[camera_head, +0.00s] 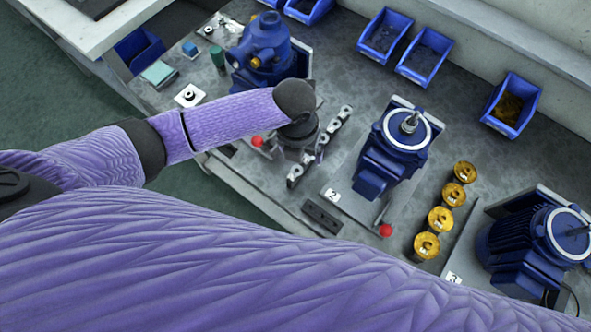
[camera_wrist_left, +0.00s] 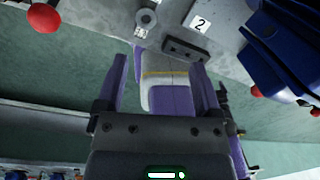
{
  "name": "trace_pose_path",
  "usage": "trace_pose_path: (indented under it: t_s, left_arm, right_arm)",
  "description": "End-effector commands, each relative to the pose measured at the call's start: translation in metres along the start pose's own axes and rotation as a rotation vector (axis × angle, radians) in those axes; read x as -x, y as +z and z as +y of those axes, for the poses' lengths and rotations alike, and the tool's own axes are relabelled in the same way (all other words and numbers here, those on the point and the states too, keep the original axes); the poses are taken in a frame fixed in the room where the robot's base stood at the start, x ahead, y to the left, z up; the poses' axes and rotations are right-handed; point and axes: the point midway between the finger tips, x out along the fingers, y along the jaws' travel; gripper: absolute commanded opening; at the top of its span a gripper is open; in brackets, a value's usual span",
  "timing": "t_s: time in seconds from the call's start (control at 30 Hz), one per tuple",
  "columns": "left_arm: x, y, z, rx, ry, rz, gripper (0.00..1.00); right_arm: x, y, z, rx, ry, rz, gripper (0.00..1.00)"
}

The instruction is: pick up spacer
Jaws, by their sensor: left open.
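Several small metal parts stand in a slanted row between two pump stations in the head view; the nearest (camera_head: 295,172) is probably a spacer, but I cannot tell for sure. A round grey metal part with a hole (camera_wrist_left: 147,18) shows at the top of the left wrist view, beyond the fingertips. My left gripper (camera_wrist_left: 160,63) is open, with no part seen held between its fingers. In the head view my left wrist hangs over the bench beside the row, and hides some of it. My right gripper is not in view.
A dark slotted block (camera_head: 322,217) lies near the bench's front edge by the label 2. Red knobs (camera_head: 386,230), blue pumps (camera_head: 395,150) and several gold parts (camera_head: 440,218) stand around. Blue bins (camera_head: 424,55) line the back.

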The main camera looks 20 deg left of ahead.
Motion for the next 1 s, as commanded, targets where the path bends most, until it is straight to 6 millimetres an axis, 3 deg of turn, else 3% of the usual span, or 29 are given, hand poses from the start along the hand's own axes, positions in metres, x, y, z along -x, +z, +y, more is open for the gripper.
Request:
trace_pose_path:
  t_s: [0.1,0.2,0.63,1.0]
  left_arm:
    - [0.01,0.006,0.014,-0.241,0.061,0.033,0.85]
    - [0.0,0.005,0.018,-0.311,0.074,0.051,0.85]
    - [-0.081,-0.005,0.019,-0.312,0.073,0.051,0.85]
    - [-0.087,-0.005,0.019,-0.313,0.072,0.047,0.85]
  right_arm:
    - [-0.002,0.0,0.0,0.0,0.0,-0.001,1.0]
    - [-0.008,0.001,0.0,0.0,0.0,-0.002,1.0]
    - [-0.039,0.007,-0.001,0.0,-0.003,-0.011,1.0]
    - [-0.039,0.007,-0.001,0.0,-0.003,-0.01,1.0]
